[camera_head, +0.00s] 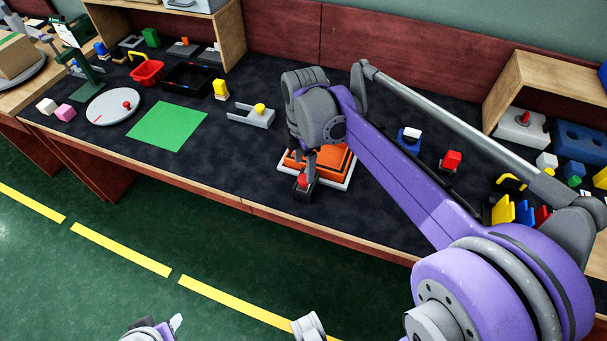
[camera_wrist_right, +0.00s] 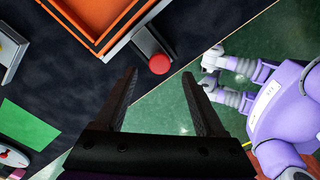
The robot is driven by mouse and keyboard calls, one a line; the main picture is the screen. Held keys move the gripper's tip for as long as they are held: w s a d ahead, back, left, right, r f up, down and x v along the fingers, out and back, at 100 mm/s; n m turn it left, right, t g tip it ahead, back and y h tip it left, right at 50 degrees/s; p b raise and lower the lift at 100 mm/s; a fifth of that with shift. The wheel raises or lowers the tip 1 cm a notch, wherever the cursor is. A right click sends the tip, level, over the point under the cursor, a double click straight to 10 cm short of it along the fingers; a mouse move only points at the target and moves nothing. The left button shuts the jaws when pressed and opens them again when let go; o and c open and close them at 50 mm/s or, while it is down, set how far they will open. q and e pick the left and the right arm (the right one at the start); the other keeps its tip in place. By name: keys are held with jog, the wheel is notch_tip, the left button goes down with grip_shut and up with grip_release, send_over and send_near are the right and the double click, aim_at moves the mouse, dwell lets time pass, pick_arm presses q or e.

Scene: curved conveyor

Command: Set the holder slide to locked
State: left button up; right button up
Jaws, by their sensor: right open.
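The orange holder (camera_head: 336,166) sits on a white base near the front edge of the dark table. It shows in part in the right wrist view (camera_wrist_right: 92,38), an orange frame with a pale rim. Its slide is a dark strip (camera_wrist_right: 147,43) with a round red knob (camera_wrist_right: 159,64) beside the holder. The knob is at the front left in the head view (camera_head: 302,180). My right gripper (camera_wrist_right: 159,74) is open, its two fingers apart either side of the knob in that view and not visibly touching it. My left arm (camera_head: 150,330) shows only in part at the bottom; its jaws are unclear.
A green mat (camera_head: 167,126) and a grey bracket with a yellow knob (camera_head: 259,108) lie to the left. A blue block (camera_head: 409,140) and a red-topped switch (camera_head: 451,160) stand to the right. The table's red front edge (camera_head: 225,198) is close to the holder.

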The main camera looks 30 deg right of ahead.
aim_at(304, 178)
jog(key=shift+f+b, duration=0.3)
jog(key=shift+f, duration=1.95)
jog(key=shift+c, duration=0.4)
grip_shut()
